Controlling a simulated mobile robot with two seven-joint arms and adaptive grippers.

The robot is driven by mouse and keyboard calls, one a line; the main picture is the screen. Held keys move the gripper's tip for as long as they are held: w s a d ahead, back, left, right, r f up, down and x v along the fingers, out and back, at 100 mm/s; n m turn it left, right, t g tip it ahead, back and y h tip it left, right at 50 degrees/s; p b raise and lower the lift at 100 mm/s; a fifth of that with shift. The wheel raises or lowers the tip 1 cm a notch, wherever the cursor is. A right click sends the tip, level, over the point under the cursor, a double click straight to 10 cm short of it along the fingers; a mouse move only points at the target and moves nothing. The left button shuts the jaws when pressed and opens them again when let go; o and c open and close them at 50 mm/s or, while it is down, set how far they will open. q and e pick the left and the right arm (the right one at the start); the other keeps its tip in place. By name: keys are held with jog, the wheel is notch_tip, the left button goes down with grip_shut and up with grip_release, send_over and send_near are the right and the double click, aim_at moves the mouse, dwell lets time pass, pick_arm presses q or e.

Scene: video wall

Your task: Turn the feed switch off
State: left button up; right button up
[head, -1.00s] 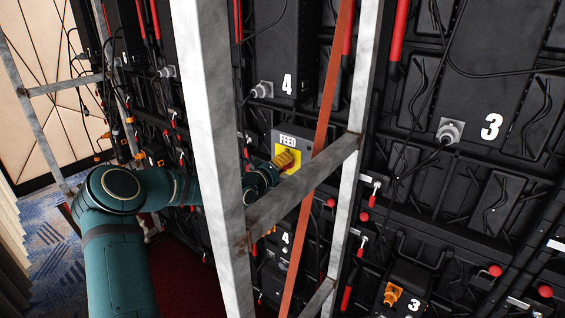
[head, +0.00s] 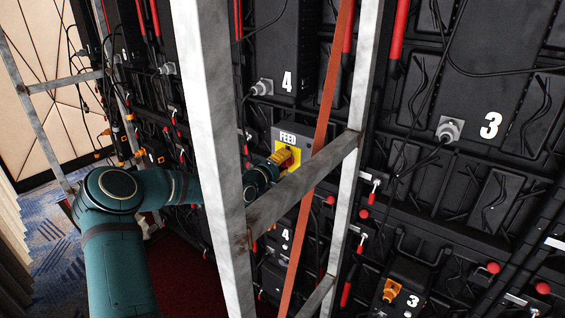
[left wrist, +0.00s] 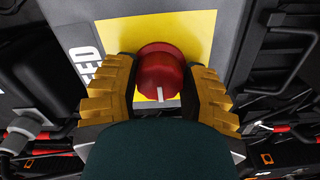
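The feed switch is a red round knob (left wrist: 160,74) on a yellow plate (head: 277,148) under the white word FEED, on a grey box (head: 305,133). A white mark on the knob points to the bottom of the left wrist view. My left gripper (head: 285,158) has yellow-orange fingers, one on each side of the knob. In the left wrist view (left wrist: 162,85) both fingers appear to touch the knob's sides. Part of the knob shows red beside the fingers in the head view. My right gripper is not in view.
A grey metal frame upright (head: 212,150) and a slanted crossbar (head: 305,185) stand in front of the wall, close to my left arm. An orange-red strap (head: 325,110) runs just right of the switch.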

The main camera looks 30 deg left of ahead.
pick_arm(q)
jog(key=o, duration=0.3)
jog(key=shift+d, duration=0.15)
jog(key=shift+o, duration=0.2)
jog(key=s+a, duration=0.1)
jog(key=s, duration=1.1)
